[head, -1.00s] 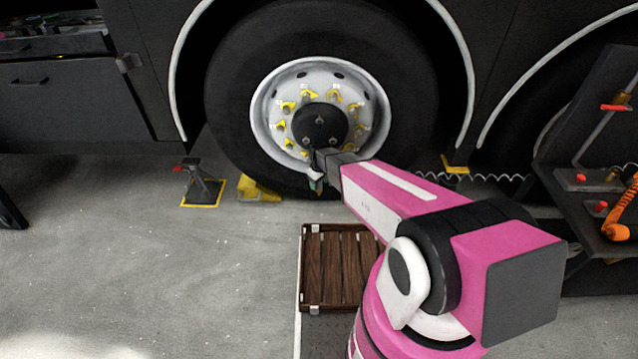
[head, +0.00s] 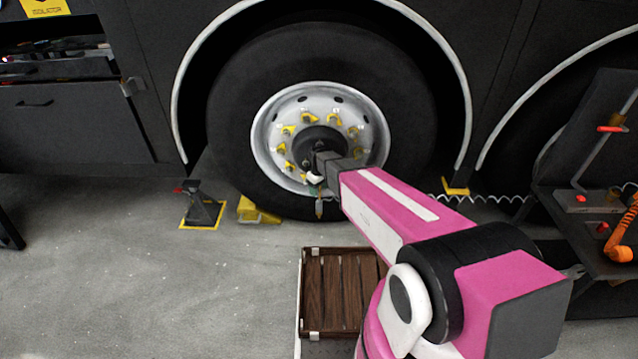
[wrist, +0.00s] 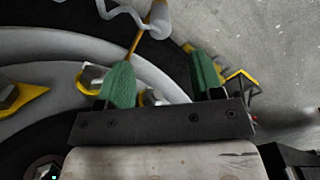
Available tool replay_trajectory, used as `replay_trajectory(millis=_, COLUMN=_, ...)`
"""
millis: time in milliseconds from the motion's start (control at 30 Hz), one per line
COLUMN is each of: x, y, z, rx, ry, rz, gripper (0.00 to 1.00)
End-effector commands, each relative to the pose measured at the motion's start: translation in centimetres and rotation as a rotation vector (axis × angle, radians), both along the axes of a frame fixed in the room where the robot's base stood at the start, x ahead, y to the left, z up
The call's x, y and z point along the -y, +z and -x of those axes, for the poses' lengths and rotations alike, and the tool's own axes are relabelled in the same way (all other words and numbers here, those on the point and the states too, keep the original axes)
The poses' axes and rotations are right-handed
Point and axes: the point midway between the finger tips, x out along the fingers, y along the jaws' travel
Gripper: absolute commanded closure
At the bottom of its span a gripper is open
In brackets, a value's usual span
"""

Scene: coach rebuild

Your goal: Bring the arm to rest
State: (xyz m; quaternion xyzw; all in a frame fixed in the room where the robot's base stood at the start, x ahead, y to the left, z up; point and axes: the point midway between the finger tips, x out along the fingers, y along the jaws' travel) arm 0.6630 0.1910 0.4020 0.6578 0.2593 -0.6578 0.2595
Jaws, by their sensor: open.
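My pink arm reaches up from the lower right in the head view. My gripper (head: 317,184) is in front of the lower part of the wheel's pale rim (head: 268,145), small and partly hidden by its own wrist. In the wrist view my gripper (wrist: 162,80) shows two green fingers standing apart. Nothing is clearly held between them. A grey cylinder with a thin orange rod (wrist: 158,18) shows beyond the fingers. Yellow-marked wheel nuts (wrist: 92,78) lie behind the left finger. I cannot tell whether the fingers touch anything.
A black tyre (head: 235,110) surrounds the rim. A jack stand (head: 202,205) and yellow chock (head: 255,212) stand left of my gripper. A slatted wooden crate (head: 340,290) is on the floor below. A dark cart (head: 590,235) with an orange coiled handset stands right. Floor at left is open.

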Motion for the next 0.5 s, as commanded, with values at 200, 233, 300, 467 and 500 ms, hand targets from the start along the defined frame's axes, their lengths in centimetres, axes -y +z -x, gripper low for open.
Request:
replay_trajectory(millis=200, x=0.5, y=0.6, z=0.4, rx=0.0, ry=-0.012, rz=0.0, gripper=0.4)
replay_trajectory(millis=233, x=0.8, y=1.0, z=0.6, rx=0.0, ry=-0.022, rz=0.0, gripper=0.4)
replay_trajectory(millis=300, x=2.2, y=2.1, z=1.7, rx=0.001, ry=-0.062, rz=0.0, gripper=0.4)
replay_trajectory(millis=467, x=7.9, y=7.1, z=6.4, rx=0.004, ry=-0.248, rz=-0.001, gripper=0.4)
replay_trajectory(millis=500, x=9.5, y=8.5, z=7.9, rx=0.005, ry=-0.308, rz=-0.002, gripper=0.4)
